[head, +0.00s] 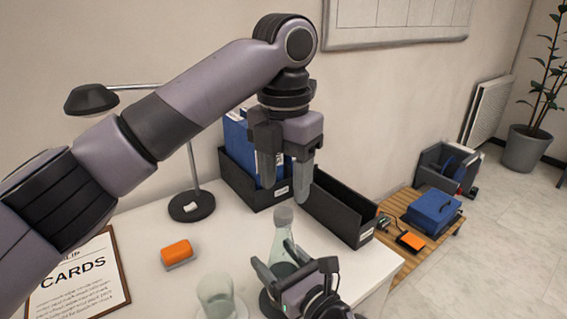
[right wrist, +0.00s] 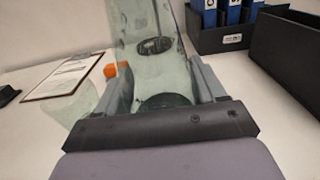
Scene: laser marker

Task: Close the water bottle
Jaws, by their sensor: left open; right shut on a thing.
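The clear greenish water bottle (head: 281,245) stands upright near the front of the white table. A pale grey piece that looks like the cap (head: 283,215) is at its top; I cannot tell how firmly it sits. My right gripper (head: 279,269) is shut around the bottle's body from the front. In the right wrist view, the bottle (right wrist: 148,45) rises between the fingers (right wrist: 165,88), and its top is out of frame. My left gripper (head: 284,182) is open and empty, pointing down a little above the bottle's top, with its fingers apart.
A glass (head: 217,296) stands left of the bottle. A desk lamp (head: 191,206), a black box with blue folders (head: 233,175) and an empty black box (head: 337,208) stand behind.

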